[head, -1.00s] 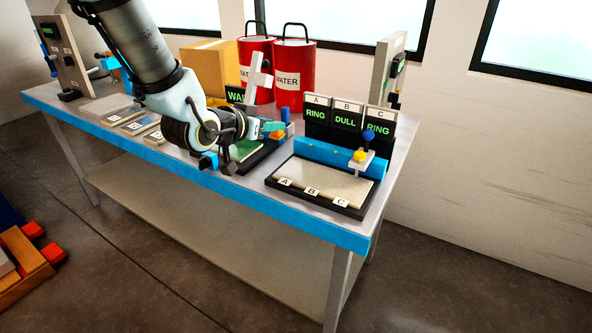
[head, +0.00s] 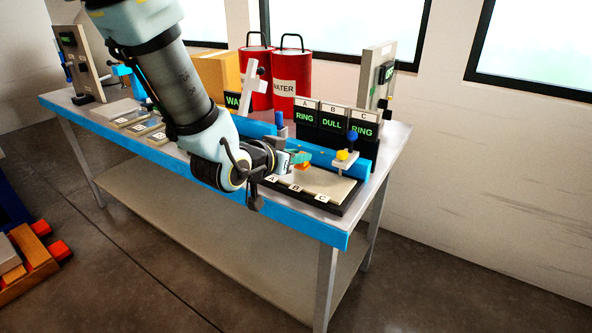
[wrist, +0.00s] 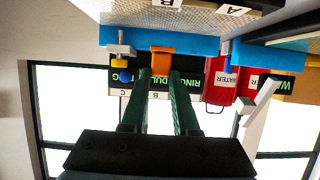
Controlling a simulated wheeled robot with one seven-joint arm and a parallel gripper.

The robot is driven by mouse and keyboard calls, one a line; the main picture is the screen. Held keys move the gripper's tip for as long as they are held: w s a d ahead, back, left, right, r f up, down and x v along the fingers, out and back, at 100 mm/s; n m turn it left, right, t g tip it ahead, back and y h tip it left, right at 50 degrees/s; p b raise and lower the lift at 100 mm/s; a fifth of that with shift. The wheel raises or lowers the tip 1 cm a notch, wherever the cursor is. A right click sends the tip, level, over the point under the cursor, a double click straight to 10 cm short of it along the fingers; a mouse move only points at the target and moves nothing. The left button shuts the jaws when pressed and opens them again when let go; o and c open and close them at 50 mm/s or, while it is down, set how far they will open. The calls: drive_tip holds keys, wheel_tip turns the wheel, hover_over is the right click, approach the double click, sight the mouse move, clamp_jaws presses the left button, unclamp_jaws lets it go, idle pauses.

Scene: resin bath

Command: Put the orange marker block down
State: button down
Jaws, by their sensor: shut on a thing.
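The orange marker block (head: 303,165) is small and sits at the tips of my gripper (head: 296,158), which is shut on it. In the wrist view the block (wrist: 162,63) shows between the two green fingers (wrist: 160,78). My gripper is over the left part of the black-framed tray (head: 345,207) marked A, B and C. I cannot tell whether the block touches the tray's pale plate (head: 330,185). Behind the tray stands a display (head: 333,122) reading A RING, B DULL, C RING.
A blue rail (head: 357,165) runs behind the plate, with a white slider (head: 346,163) bearing yellow and blue knobs on the right. Red water drums (head: 292,80) and an upright panel (head: 378,75) stand behind. The plate's right part looks clear.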

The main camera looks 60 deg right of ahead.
drive_tip(key=shift+f+p, duration=0.3)
drive_tip(key=shift+f, duration=1.7)
drive_tip(key=shift+f, duration=0.15)
drive_tip(key=c, duration=0.7)
unclamp_jaws()
